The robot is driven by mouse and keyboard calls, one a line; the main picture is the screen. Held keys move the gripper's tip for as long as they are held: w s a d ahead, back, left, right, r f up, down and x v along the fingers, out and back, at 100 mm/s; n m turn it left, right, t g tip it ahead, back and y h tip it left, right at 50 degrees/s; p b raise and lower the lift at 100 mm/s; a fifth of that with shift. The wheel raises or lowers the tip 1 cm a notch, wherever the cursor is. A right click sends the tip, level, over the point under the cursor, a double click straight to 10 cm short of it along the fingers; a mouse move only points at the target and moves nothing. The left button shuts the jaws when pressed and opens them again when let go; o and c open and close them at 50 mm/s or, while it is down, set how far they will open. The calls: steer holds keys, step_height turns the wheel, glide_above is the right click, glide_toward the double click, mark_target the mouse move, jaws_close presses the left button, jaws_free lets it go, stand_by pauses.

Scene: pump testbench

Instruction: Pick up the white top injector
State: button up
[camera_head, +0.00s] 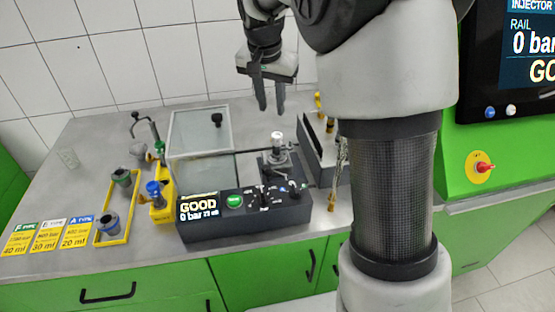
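The white top injector (277,138) stands upright in a dark holder (279,162) behind the control box, right of the glass panel. Only its pale top and upper body show; the lower part is hidden in the holder. My gripper (271,109) points down above and slightly behind the injector in the picture. Its two dark fingers are apart with nothing between them. A gap shows between the fingertips and the injector's top.
A black control box (243,221) reading "GOOD 0 bar" stands in front. A grey block (322,150) stands right of the injector. Bare worktop (62,190) lies at far left.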

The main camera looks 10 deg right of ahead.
mark_target(277, 136)
steer(key=s+r+n+t+b, duration=0.1)
steer(key=s+r+n+b, duration=0.1)
steer(key=s+r+b, duration=0.1)
steer(key=b+x, duration=0.2)
steer(key=x, duration=1.5)
steer(key=shift+w+d, duration=0.15)
steer(key=shift+r+h, duration=0.1)
steer(key=shift+h, duration=0.2)
jaws_close()
